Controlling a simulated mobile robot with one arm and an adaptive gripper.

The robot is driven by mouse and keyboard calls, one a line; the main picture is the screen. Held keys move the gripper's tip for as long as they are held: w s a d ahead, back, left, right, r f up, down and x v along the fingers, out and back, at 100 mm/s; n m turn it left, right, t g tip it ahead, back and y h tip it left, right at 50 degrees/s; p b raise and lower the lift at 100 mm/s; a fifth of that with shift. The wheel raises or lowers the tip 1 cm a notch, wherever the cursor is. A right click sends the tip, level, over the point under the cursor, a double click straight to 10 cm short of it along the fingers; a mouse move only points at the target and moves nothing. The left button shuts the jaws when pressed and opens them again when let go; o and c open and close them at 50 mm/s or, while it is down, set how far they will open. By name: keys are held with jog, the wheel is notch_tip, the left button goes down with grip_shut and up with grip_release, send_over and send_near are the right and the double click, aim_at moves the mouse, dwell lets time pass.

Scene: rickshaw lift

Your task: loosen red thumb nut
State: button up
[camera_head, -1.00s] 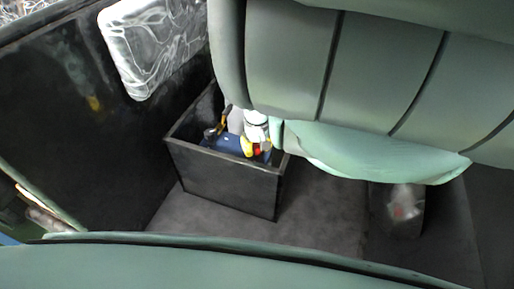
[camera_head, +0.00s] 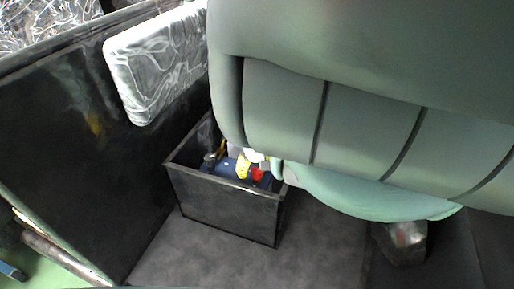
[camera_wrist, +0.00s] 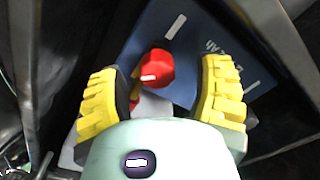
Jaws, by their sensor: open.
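The red thumb nut (camera_wrist: 157,69) shows in the wrist view between my yellow-padded fingertips and a little beyond them, in front of a blue surface (camera_wrist: 215,35) with white marks. My gripper (camera_wrist: 165,92) is open, with one finger on each side of the nut and visible room on both sides. In the head view a small red patch (camera_head: 257,173) shows inside the black open-topped box (camera_head: 228,212). A yellow finger of my gripper (camera_head: 244,167) shows beside it.
Dark box walls stand close around my gripper in the wrist view. A black panel (camera_head: 70,150) with a pale marbled pad (camera_head: 155,65) rises left of the box. Grey carpeted floor (camera_head: 320,225) is clear at the box's right. A small dark object (camera_head: 402,243) stands farther right.

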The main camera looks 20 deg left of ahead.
aim_at(257, 170)
notch_tip(257, 170, up, 8)
jog(key=shift+w+d+r, duration=0.15)
jog(key=shift+r, duration=0.8)
